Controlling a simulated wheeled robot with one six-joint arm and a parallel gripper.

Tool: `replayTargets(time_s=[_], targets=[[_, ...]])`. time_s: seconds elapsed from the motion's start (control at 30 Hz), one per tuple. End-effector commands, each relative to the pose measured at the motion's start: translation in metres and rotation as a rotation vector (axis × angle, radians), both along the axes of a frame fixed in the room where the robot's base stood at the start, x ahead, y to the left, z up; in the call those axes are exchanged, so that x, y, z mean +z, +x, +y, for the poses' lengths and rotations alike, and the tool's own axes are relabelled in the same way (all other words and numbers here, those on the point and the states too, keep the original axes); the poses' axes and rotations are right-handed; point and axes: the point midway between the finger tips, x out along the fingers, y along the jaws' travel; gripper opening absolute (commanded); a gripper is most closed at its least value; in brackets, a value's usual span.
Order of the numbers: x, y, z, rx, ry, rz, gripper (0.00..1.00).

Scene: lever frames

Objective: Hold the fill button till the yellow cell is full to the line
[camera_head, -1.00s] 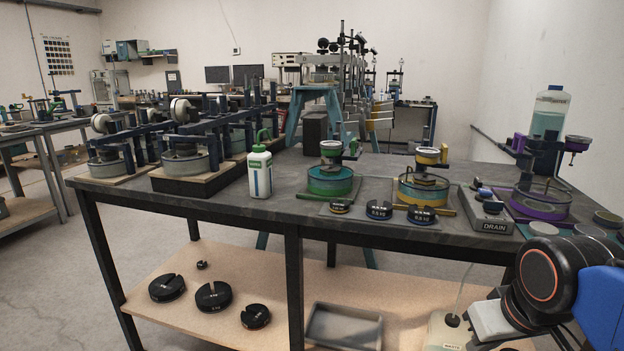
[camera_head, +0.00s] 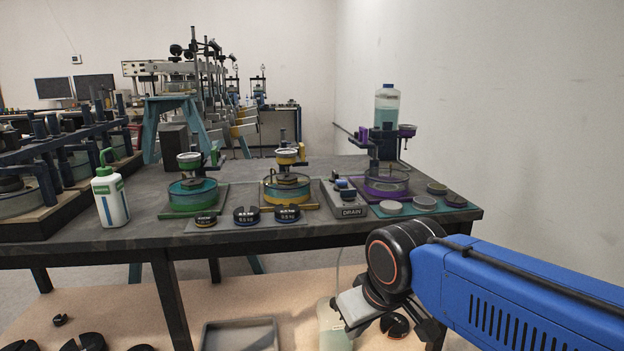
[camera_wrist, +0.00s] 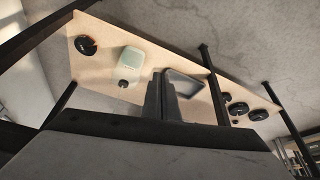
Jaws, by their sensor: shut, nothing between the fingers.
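The yellow cell (camera_head: 287,190) stands on the bench top, a low clear round vessel with yellow rings and a small yellow-rimmed cup above it. Its liquid level and line are too small to read. To its right is a grey control box (camera_head: 350,211) marked DRAIN, with small blue and dark parts on top. I cannot tell which is the fill button. My gripper is shut and empty; its dark fingers show in the wrist view (camera_wrist: 163,85), over the lower shelf. In the head view my wrist is in front of the bench, apart from cell and box.
A green cell (camera_head: 192,194) stands left of the yellow one and a purple cell (camera_head: 386,186) right of the box. Slotted weights (camera_head: 246,216) lie along the front. A white bottle (camera_head: 110,197) stands further left. The lower shelf (camera_wrist: 105,50) holds a tray and a container.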

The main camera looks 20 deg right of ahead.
Motion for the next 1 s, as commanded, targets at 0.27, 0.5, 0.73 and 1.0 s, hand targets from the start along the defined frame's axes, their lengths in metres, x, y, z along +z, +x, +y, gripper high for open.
replayTargets(time_s=[0.27, 0.5, 0.73, 1.0], targets=[[0.071, 0.045, -0.01, 0.15, -0.071, 0.054, 0.0], [0.135, 0.088, -0.022, 0.312, -0.134, 0.113, 0.0], [0.191, 0.129, -0.036, 0.469, -0.181, 0.166, 0.0], [0.248, 0.177, -0.057, 0.66, -0.222, 0.226, 0.0]])
